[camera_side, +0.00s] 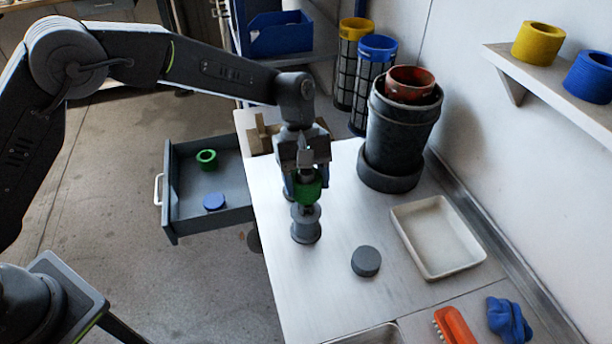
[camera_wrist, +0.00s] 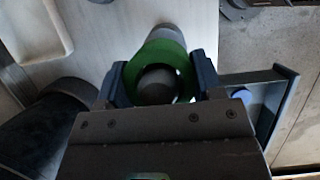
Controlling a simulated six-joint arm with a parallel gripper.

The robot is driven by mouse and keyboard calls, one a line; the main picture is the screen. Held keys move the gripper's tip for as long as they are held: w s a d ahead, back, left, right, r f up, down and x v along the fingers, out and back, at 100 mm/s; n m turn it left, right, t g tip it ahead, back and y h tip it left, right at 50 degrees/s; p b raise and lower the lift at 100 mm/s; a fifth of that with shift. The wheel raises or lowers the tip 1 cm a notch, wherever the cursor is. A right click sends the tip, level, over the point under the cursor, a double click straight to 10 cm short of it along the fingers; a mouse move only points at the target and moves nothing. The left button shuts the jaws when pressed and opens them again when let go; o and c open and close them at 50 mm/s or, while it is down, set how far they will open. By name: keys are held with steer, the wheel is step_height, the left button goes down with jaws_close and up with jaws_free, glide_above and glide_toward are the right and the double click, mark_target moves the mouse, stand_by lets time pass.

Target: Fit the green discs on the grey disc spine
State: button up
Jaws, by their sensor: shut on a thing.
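My gripper (camera_side: 308,187) points down over the worktop, shut on a green disc (camera_side: 309,192), a ring with a wide hole. The grey disc spine (camera_side: 305,226) stands upright on the worktop directly below it. In the wrist view, the green disc (camera_wrist: 157,55) sits between the two fingers of my gripper (camera_wrist: 159,82), and a rounded grey top shows through its hole. I cannot tell whether the disc is around the spine's tip or just above it. Another green disc (camera_side: 207,157) lies in the open drawer.
The open drawer (camera_side: 167,190) also holds a blue disc (camera_side: 214,201). A grey round piece (camera_side: 366,261) and a white tray (camera_side: 447,265) lie right of the spine. A dark bucket (camera_side: 402,130) stands behind. An orange tool (camera_side: 456,326) and blue cloth (camera_side: 509,318) lie in front.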

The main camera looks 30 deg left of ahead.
steer(key=shift+f, duration=0.3)
steer(key=shift+f, duration=0.35)
steer(key=o, duration=1)
steer(key=v, duration=1.4)
